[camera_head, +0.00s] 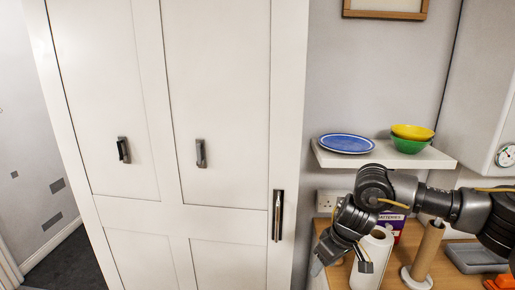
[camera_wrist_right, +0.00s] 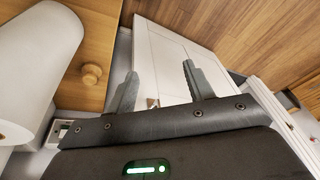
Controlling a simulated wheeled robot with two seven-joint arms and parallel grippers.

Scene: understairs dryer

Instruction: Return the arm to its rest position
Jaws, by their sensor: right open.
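My right arm (camera_head: 403,190) comes in from the right edge in the head view and reaches over the wooden counter. Its forearm bends down at the elbow-like joint. My right gripper (camera_head: 342,262) hangs at the lower end, pointing down and left, in front of the white paper roll. In the right wrist view the two fingers (camera_wrist_right: 160,76) stand apart with nothing between them. A white panelled door shows beyond them. My left gripper is in neither view.
The tall white cupboard (camera_head: 225,110) fills the middle, with dark handles. A white shelf (camera_head: 440,160) holds a blue plate (camera_head: 346,143) and stacked yellow and green bowls (camera_head: 410,146). On the counter are a paper roll (camera_head: 371,262), cardboard tube on a stand (camera_head: 427,254), batteries box (camera_head: 391,222) and grey tray (camera_head: 475,258).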

